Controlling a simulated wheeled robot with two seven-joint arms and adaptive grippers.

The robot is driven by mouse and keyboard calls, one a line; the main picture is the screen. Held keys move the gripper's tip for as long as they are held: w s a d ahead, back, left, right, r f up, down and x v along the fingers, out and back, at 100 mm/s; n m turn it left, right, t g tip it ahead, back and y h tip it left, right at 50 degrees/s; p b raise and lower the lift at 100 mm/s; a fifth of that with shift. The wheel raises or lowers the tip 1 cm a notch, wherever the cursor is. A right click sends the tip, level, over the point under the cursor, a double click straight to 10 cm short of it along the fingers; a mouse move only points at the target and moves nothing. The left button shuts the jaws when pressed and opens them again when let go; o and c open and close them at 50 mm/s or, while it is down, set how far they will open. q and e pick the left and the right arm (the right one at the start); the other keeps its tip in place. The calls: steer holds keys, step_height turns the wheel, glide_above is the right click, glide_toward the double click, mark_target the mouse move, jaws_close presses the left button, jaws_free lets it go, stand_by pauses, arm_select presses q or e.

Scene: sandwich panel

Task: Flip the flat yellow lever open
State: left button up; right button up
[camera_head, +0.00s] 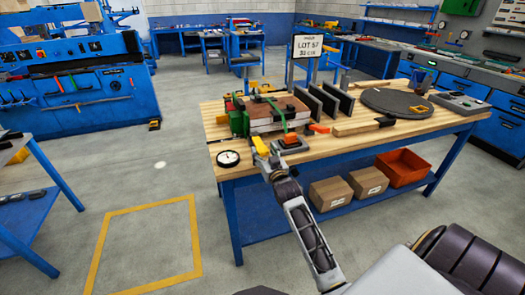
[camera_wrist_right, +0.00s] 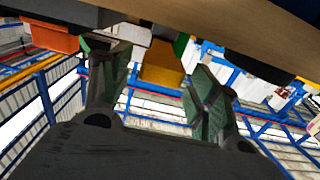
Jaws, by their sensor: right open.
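The flat yellow lever (camera_head: 260,146) sticks out at the front edge of the workbench, below the brown-topped panel stack (camera_head: 278,112) and the green clamp frame (camera_head: 238,122). In the right wrist view the yellow lever (camera_wrist_right: 162,66) shows as a yellow block between and beyond the two fingers. My right gripper (camera_head: 267,160) is at the bench's front edge, close to the lever. Its jaws (camera_wrist_right: 155,88) are open, with one finger on each side of the lever in that view. I cannot tell whether they touch it. My left gripper is not in view.
An orange-topped block (camera_head: 291,140) and an orange lever (camera_head: 318,128) sit just right of my gripper. A round gauge (camera_head: 228,158) lies to the left. Dark upright plates (camera_head: 325,103) and a round grey disc (camera_head: 396,102) stand farther right. The floor in front is clear.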

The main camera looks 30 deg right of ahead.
mark_target(258, 144)
steer(key=shift+x, duration=1.2)
steer(key=shift+c, duration=0.2)
